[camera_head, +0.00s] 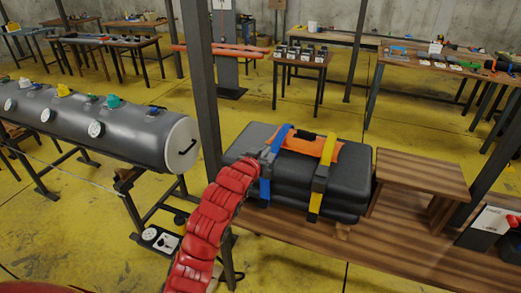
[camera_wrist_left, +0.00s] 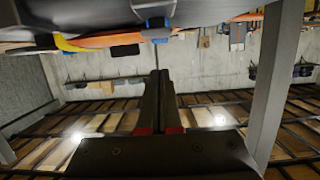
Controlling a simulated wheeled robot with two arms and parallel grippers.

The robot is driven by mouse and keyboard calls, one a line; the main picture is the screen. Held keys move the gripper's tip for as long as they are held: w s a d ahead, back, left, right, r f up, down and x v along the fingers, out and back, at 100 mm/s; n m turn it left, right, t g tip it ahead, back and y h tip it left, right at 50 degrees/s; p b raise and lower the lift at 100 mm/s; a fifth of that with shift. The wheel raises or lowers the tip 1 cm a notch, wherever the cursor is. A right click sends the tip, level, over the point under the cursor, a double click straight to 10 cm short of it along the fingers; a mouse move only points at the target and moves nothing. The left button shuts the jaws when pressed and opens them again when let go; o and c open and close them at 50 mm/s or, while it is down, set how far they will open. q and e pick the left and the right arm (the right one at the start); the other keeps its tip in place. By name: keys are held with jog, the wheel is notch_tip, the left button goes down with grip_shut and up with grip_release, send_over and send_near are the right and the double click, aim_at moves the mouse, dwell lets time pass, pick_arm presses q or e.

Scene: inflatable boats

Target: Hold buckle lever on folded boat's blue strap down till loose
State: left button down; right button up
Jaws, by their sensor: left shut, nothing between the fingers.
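The folded boat (camera_head: 345,172) is a dark, stacked bundle with an orange panel on top, lying on a wooden bench. Its blue strap (camera_head: 265,190) runs over the left part, and a yellow strap (camera_head: 316,203) is right of it. My left gripper (camera_head: 269,151), on the red padded arm, is at the blue strap near the top left edge. The buckle is hidden or too small there. In the left wrist view, a grey buckle (camera_wrist_left: 152,8) with blue strap is at the top, just beyond my shut, empty fingers (camera_wrist_left: 158,72). Contact with the lever cannot be told. My right gripper is out of view.
A dark post (camera_head: 205,100) stands close left of the boat. A small wooden stand (camera_head: 425,172) is right of the boat on the bench (camera_head: 300,237). A grey cylinder (camera_head: 100,130) on a frame lies to the left.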

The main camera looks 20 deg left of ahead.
pick_arm(q)
notch_tip(320, 180, down, 3)
jog(key=shift+s+f+p, duration=0.1)
jog(key=shift+s+p, duration=0.05)
jog(key=shift+p, duration=0.3)
